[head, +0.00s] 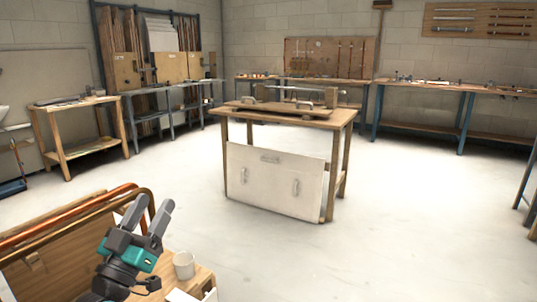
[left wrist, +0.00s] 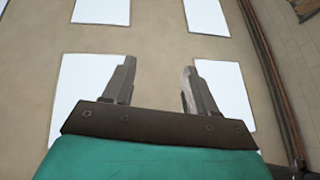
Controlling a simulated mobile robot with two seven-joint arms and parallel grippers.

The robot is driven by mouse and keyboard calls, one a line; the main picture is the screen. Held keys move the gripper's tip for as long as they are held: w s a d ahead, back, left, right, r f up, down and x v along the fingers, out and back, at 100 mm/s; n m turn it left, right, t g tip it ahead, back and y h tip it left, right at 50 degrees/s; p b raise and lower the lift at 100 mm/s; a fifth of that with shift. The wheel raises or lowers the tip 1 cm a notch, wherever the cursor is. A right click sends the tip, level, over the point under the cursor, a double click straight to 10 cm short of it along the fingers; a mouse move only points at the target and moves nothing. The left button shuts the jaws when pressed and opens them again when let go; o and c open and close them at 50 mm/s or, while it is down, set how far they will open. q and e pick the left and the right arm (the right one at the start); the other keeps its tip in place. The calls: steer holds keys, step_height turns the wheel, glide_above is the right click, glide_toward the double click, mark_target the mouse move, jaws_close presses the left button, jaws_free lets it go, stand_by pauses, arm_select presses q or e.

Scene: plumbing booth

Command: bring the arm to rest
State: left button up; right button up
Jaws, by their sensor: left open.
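My left gripper (head: 149,214) is in the lower left of the head view, with a teal body and two grey fingers pointing up. The fingers are apart, with nothing between them. It is raised close to copper pipes (head: 75,213) on a wooden board; I cannot tell whether it touches them. In the left wrist view the open fingers (left wrist: 157,85) point towards a beige surface with bright white panels, likely the ceiling. My right gripper is in neither view.
A white mug (head: 184,265) stands on a wooden surface (head: 203,279) just right of my left gripper. A wooden workbench (head: 341,117) with a white panel (head: 275,183) on its front stands mid-room. Other benches line the walls. The pale floor (head: 330,260) between is clear.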

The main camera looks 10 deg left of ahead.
arm_select(q)
steer(key=s+d+f+m+g+h, duration=0.35)
steer(key=d+f+g, duration=0.3)
steer(key=f, duration=0.55)
steer(key=s+d+f+m+g+y, duration=0.1)
steer(key=s+d+f+m+g, duration=0.2)
steer(key=s+f, duration=0.45)
steer(key=s+d+f+g+y, duration=0.2)
steer(key=s+f+g, duration=0.35)
steer(key=f, duration=0.35)
steer(key=d+r+n+t, duration=0.2)
steer(key=d+n, duration=0.3)
steer(key=d, duration=0.3)
steer(key=a+r+p, duration=0.2)
steer(key=r+p, duration=0.4)
steer(key=p, duration=0.4)
steer(key=s+a+r+p, duration=0.1)
steer(key=a+r+p, duration=0.1)
steer(key=r+p, duration=0.5)
steer(key=p, duration=0.3)
steer(key=shift+s+a+y, duration=0.25)
steer(key=shift+s+y, duration=0.05)
steer(key=shift+y, duration=0.05)
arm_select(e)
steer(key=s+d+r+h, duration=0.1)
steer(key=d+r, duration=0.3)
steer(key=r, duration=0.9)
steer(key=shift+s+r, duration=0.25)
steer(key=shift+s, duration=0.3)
